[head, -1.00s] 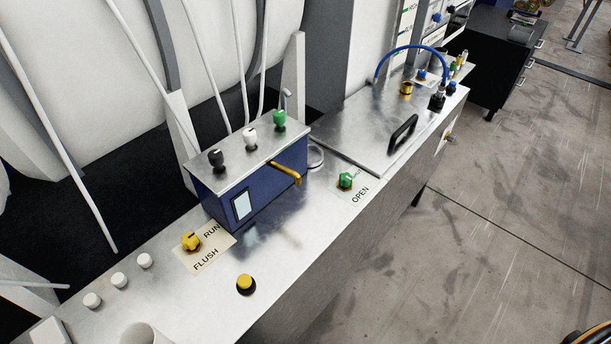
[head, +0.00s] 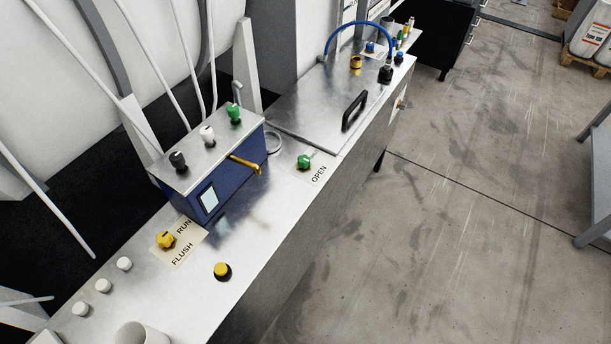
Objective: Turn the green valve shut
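The green valve (head: 304,161) is a small green knob on the steel bench top, right of the blue box. A pale label reading OPEN (head: 319,173) lies at its right front side. The exact angle of the knob is too small to tell. Another green knob (head: 234,113) stands on top of the blue box, beside a white one and a black one. Neither of my grippers shows in the head view.
The blue box (head: 222,185) with a brass lever (head: 246,163) stands left of the valve. A yellow valve (head: 166,240) with RUN and FLUSH labels and a yellow button (head: 222,271) are nearer. A black-handled lid (head: 317,105) lies behind. Open floor (head: 440,230) is at right.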

